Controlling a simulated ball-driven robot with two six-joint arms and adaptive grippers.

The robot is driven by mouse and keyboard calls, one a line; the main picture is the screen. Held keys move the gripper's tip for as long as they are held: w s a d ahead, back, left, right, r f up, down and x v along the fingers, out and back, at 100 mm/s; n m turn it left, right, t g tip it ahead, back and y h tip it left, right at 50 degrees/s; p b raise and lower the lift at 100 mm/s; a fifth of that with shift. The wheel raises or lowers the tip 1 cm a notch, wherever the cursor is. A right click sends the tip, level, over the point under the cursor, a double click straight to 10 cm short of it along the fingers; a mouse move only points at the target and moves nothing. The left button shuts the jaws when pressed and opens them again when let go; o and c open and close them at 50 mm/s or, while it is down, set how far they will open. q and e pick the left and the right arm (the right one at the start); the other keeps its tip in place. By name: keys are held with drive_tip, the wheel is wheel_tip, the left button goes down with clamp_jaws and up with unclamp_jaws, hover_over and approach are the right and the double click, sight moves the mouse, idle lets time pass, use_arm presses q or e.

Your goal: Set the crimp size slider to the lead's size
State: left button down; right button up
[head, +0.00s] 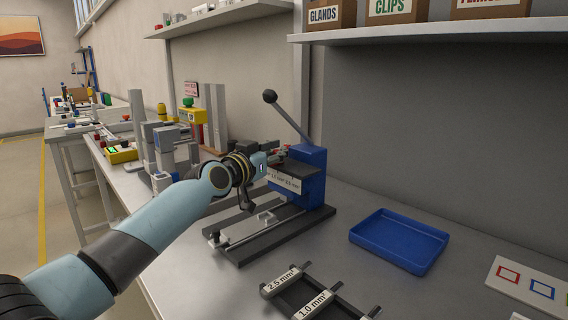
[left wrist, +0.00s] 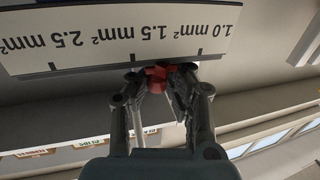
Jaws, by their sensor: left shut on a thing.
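The crimp press (head: 312,180) is a blue block on a dark base, with a black-knobbed lever tilted up to the left. Its white size scale (head: 284,180) also shows upside down in the left wrist view (left wrist: 110,40), marked 1.0, 1.5 and 2.5 mm². My left gripper (left wrist: 157,80) is shut on the red slider knob (left wrist: 157,72), which sits between the 1.5 and 1.0 ticks, a little nearer 1.5. In the head view the left gripper (head: 275,160) is at the scale's top edge. I cannot make out a lead. My right gripper is out of view.
A dark rack (head: 322,296) with 2.5 mm² and 1.0 mm² labels lies in front. An empty blue tray (head: 400,262) and a card with coloured squares (head: 530,284) lie to the right. Grey blocks and a yellow device (head: 193,116) stand behind my arm. A shelf hangs above.

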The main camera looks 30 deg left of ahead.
use_arm(q)
drive_tip(key=shift+w+a+f+b, duration=0.2)
drive_tip(key=shift+a+b, duration=0.2)
drive_tip(key=shift+a, duration=0.2)
drive_tip(key=shift+w+a+f+b, duration=0.15)
drive_tip(key=shift+a+b, duration=0.2)
drive_tip(key=shift+a, duration=0.25)
drive_tip(key=shift+a+r, duration=0.1)
drive_tip(key=shift+r, duration=0.15)
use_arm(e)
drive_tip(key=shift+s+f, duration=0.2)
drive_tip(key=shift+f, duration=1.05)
use_arm(q)
drive_tip(key=c, duration=1.2)
unclamp_jaws()
drive_tip(key=shift+s+a+r, duration=0.1)
drive_tip(key=shift+s+a, duration=0.05)
drive_tip(key=shift+c, duration=0.2)
drive_tip(key=s, duration=1.2)
drive_tip(key=shift+a, duration=0.35)
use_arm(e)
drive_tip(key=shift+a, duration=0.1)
